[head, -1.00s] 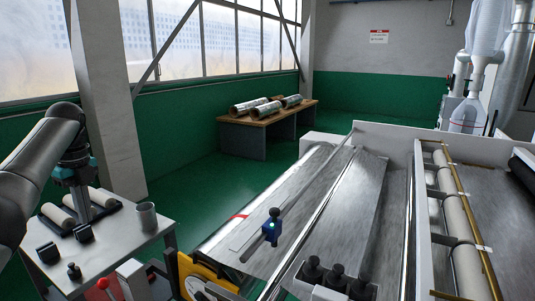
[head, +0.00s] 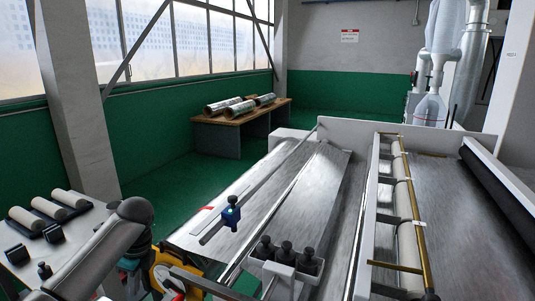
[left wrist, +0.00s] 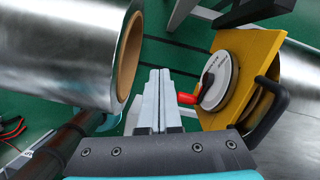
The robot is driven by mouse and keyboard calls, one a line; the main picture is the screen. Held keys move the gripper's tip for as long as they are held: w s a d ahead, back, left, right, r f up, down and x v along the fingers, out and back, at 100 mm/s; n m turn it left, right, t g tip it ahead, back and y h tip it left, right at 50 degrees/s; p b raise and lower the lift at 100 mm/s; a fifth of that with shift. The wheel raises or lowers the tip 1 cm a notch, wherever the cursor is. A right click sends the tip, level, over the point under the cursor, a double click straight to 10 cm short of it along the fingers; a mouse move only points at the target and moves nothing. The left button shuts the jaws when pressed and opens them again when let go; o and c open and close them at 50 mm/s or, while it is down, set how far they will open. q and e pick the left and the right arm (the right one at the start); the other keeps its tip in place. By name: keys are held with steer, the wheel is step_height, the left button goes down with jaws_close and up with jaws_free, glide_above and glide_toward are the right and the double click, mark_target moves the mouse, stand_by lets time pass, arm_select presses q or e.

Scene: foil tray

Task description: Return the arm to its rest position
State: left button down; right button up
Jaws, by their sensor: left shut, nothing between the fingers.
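My left arm (head: 105,238) comes in at the lower left of the head view, in front of the small side table. Its gripper end, with teal parts, is low beside the machine's yellow side plate (head: 163,277); the fingertips are hard to make out there. In the left wrist view my left gripper (left wrist: 156,73) has its two pale fingers together, with nothing between them. A shiny foil roll (left wrist: 55,50) with a brown core is left of the fingers. A round dial (left wrist: 218,80) with a red knob (left wrist: 187,98) is close to their right. My right gripper is not in view.
The side table (head: 22,268) holds pale rollers (head: 47,208) and small dark blocks. The machine's metal bed (head: 290,205) fills the middle, with a blue clamp (head: 231,212) on a bar and black knobs (head: 285,250) at its front. Green floor lies beyond.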

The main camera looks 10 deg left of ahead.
arm_select(q)
steer(key=s+d+f+n+t+h, duration=0.1)
steer(key=s+d+f+n, duration=0.2)
steer(key=s+d+f, duration=0.4)
steer(key=s+d+f+n+t+h, duration=0.15)
steer(key=s+d+f, duration=0.3)
steer(key=d, duration=0.45)
steer(key=s+d+r+n, duration=0.2)
steer(key=s+d+n, duration=0.1)
steer(key=s+n, duration=0.3)
steer(key=s+d+r+n, duration=0.25)
steer(key=s+n, duration=0.25)
steer(key=s, duration=0.4)
step_height(320, 180, down, 28)
steer(key=s+b, duration=0.2)
steer(key=b, duration=0.4)
arm_select(e)
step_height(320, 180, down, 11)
steer(key=b, duration=0.4)
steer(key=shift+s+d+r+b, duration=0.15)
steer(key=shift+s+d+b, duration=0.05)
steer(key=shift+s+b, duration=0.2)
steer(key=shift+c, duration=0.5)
arm_select(q)
steer(key=s+a+f+g, duration=0.2)
steer(key=s+a+f, duration=0.1)
steer(key=s+f, duration=1.2)
step_height(320, 180, down, 3)
steer(key=shift+s+f, duration=0.15)
steer(key=shift+s, duration=0.2)
